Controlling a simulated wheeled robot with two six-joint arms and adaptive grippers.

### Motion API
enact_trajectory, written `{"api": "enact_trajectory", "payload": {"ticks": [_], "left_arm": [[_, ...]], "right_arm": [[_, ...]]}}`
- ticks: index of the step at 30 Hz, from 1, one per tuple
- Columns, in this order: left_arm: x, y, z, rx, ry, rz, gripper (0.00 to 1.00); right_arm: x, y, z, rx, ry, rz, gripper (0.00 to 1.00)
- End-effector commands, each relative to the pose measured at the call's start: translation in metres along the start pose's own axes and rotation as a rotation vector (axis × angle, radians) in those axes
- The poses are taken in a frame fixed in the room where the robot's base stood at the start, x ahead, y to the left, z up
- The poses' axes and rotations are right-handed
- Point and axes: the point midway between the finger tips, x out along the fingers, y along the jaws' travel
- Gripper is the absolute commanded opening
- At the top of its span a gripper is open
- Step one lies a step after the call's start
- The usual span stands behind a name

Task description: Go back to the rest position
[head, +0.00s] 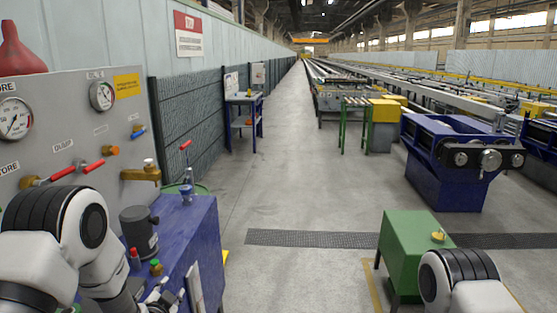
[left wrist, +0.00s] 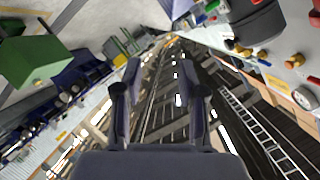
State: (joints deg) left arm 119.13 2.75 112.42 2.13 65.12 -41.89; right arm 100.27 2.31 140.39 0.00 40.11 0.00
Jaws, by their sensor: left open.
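My left gripper (head: 168,296) is low at the left of the head view, in front of the blue cabinet's side, and partly cut off by the bottom edge. In the left wrist view its two dark fingers (left wrist: 160,82) stand apart with nothing between them, so it is open and empty. Beyond the fingers the wrist view shows the hall and its roof at a tilt. My right arm shows only as a white and black joint at the lower right of the head view. My right gripper is outside both views.
A grey gauge panel (head: 75,125) with red-handled valves and a blue cabinet (head: 195,235) are close at the left. A green box-like table (head: 408,238) stands at the right front, a blue machine (head: 445,180) behind it. The grey aisle floor (head: 290,190) between is clear.

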Motion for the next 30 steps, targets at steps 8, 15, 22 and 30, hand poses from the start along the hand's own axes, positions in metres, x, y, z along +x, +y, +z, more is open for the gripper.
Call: {"api": "enact_trajectory", "payload": {"ticks": [8, 15, 22, 30], "left_arm": [[-0.107, 0.154, 0.183, -0.309, -0.517, 0.328, 0.40], [-0.254, 0.233, 0.282, -0.528, -1.025, 0.456, 0.40], [-0.305, 0.245, 0.298, -0.586, -1.195, 0.463, 0.40], [-0.304, 0.244, 0.298, -0.585, -1.190, 0.462, 0.40]], "right_arm": [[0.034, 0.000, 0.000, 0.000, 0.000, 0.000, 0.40], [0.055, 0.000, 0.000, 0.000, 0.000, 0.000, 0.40], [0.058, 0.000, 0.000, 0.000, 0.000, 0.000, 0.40], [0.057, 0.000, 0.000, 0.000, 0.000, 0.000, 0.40]]}}
